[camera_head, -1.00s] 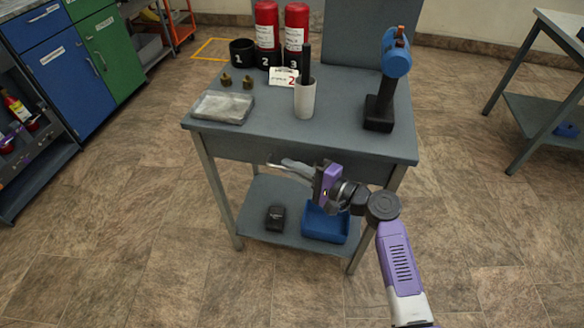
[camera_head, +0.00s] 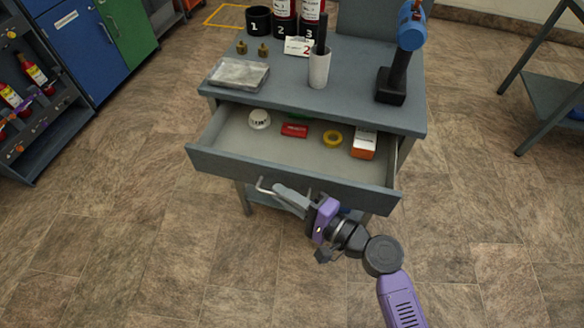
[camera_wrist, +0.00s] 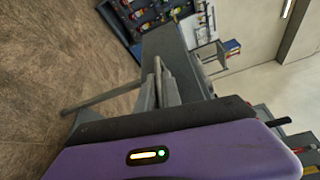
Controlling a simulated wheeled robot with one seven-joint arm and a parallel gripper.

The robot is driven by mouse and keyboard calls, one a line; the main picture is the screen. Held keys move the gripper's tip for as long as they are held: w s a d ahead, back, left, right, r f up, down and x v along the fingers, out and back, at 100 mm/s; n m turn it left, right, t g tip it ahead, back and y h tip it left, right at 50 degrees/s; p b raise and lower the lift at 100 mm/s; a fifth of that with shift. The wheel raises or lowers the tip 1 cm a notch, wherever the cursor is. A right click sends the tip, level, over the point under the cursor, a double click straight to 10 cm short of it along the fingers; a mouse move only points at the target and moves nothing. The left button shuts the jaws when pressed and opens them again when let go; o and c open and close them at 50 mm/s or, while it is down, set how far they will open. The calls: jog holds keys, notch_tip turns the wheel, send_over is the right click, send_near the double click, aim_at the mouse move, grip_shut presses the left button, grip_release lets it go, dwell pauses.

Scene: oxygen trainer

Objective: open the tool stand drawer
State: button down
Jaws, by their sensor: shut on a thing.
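The tool stand (camera_head: 290,83) is a grey table with its drawer (camera_head: 285,172) pulled well out toward me in the head view. Inside the drawer lie a white round item (camera_head: 259,119), a red item (camera_head: 294,130), a green item (camera_head: 295,118), a yellow ring (camera_head: 332,138) and an orange-and-white box (camera_head: 363,145). My gripper (camera_head: 288,196) is shut on the metal drawer handle (camera_head: 265,188) at the drawer's front. The fingers hide part of the handle. In the wrist view the fingers (camera_wrist: 159,80) show close together, and the grip itself is hard to make out.
A second table (camera_head: 552,95) is at the right, a dark rack (camera_head: 35,100) at the left. The floor in front is clear.

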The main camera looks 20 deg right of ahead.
jog(key=s+a, duration=0.3)
jog(key=s, duration=0.2)
jog(key=shift+a, duration=0.25)
jog(key=c, duration=1.5)
grip_release()
jog(key=shift+c, duration=0.2)
jog(key=b+v, duration=0.1)
jog(key=v, duration=0.6)
jog(key=shift+s+d, duration=0.2)
jog(key=shift+s, duration=0.2)
